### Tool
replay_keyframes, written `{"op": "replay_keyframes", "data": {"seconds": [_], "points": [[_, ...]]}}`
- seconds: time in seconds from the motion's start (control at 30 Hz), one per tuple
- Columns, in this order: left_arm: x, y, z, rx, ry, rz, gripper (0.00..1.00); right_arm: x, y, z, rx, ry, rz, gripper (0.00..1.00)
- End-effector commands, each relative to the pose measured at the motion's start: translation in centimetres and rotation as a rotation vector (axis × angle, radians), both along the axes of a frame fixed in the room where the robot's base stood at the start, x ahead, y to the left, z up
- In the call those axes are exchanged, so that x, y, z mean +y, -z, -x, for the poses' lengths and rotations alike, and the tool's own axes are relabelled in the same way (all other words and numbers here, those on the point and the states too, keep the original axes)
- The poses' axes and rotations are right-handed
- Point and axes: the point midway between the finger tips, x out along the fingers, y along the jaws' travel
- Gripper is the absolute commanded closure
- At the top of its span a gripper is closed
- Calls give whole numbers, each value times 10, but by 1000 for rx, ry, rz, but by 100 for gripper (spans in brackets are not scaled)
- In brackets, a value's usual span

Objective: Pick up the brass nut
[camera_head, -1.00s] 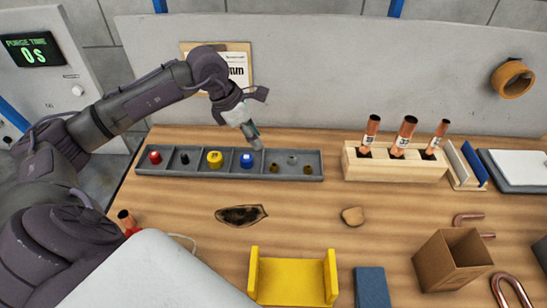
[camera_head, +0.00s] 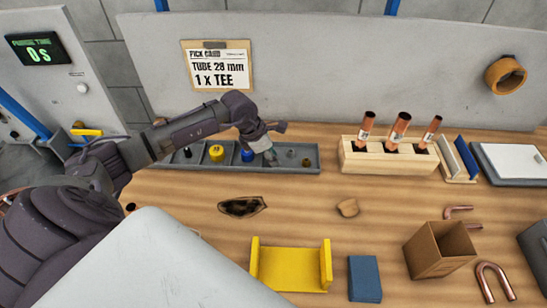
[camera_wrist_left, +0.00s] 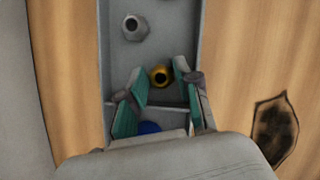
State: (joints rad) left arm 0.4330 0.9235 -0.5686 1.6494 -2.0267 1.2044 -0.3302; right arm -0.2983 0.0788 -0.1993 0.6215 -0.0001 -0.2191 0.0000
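The brass nut (camera_wrist_left: 161,75) is a small gold ring with a dark hole, lying in the grey parts tray (camera_head: 225,169). In the left wrist view it sits between the green-padded fingers of my left gripper (camera_wrist_left: 158,78). The fingers are spread, with a gap on either side of the nut. In the head view my left gripper (camera_head: 270,158) points down into the tray just right of the blue part (camera_head: 248,156) and hides this nut. My right gripper is not in view.
A grey nut (camera_wrist_left: 134,27) lies beyond the brass nut. A divider and the blue part (camera_wrist_left: 150,127) are close to the fingers. A wooden rack (camera_head: 365,163) with copper tubes stands to the right. A yellow cradle (camera_head: 290,270) stands in front.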

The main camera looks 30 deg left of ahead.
Motion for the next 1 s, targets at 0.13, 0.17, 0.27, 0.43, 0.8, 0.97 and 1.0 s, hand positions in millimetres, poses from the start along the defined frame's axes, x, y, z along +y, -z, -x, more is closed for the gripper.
{"op": "replay_keyframes", "data": {"seconds": [0.13, 0.17, 0.27, 0.43, 0.8, 0.97, 1.0], "points": [[0, 0, 0, 0, 0, 0, 69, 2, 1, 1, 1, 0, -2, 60], [0, 0, 0, 0, 0, 0, 74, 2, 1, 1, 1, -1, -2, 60], [0, 0, 0, 0, 0, 0, 91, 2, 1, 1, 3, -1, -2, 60], [0, 0, 0, -1, 0, -1, 100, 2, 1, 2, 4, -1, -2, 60], [1, -13, -1, -6, 0, -2, 100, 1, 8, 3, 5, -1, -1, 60], [1, -38, -1, -8, 1, -4, 100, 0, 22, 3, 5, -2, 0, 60], [-8, -44, -3, -7, 6, 2, 100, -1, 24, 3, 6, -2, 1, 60]]}}
